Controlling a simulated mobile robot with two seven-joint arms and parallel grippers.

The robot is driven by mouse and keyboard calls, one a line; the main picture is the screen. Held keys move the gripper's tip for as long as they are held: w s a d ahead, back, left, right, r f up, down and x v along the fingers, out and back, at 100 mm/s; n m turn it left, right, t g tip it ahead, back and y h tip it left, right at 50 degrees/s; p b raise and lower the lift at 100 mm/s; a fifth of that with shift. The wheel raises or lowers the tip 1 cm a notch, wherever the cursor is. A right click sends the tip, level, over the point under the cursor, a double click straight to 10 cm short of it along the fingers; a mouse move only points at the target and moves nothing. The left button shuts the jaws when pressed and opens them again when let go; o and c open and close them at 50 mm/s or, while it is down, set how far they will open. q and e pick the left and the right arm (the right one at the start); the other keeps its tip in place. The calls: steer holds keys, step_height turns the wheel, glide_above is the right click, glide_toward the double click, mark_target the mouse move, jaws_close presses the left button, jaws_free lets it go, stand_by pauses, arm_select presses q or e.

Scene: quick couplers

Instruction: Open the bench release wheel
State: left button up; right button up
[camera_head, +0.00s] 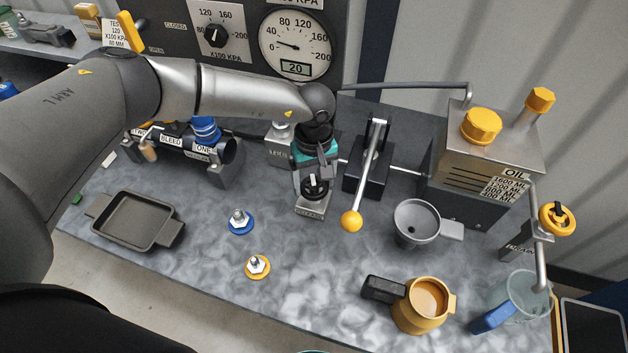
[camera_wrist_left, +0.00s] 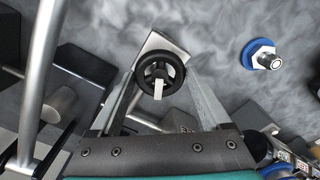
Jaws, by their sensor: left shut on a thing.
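The release wheel (camera_head: 315,188) is a small black handwheel with a white pointer, on a light metal block (camera_head: 312,210) near the middle of the bench. My left gripper (camera_head: 312,184) reaches down over it from above. In the left wrist view the wheel (camera_wrist_left: 161,74) lies between the ends of the two fingers (camera_wrist_left: 163,78), and the gripper is shut on it. The white pointer points toward the gripper's palm in that view. The fingers hide part of the wheel in the head view.
A lever with a yellow ball (camera_head: 352,221) stands just right of the wheel. A funnel (camera_head: 417,222), yellow mug (camera_head: 423,306) and oil tank (camera_head: 480,165) are further right. Blue (camera_head: 240,222) and yellow (camera_head: 257,267) couplers and a grey tray (camera_head: 134,219) lie left. The gauge (camera_head: 296,45) reads about 20.

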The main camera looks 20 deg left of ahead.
arm_select(q)
steer(key=n, duration=0.4)
steer(key=shift+n, duration=0.3)
steer(key=n, duration=0.3)
steer(key=shift+n+b, duration=0.3)
steer(key=shift+n, duration=0.1)
steer(key=n, duration=0.3)
steer(key=shift+n, duration=0.3)
steer(key=n, duration=0.3)
steer(key=shift+r+n, duration=0.1)
steer(key=shift+n, duration=0.2)
steer(key=n, duration=0.3)
steer(key=shift+n+p, duration=0.3)
steer(key=shift+p, duration=0.05)
steer(key=n, duration=0.3)
steer(key=shift+n+p, duration=0.3)
steer(key=shift+p, duration=0.05)
steer(key=n+p, duration=0.1)
steer(key=n, duration=0.3)
steer(key=shift+n+p, duration=0.6)
steer(key=shift+n, duration=1.2)
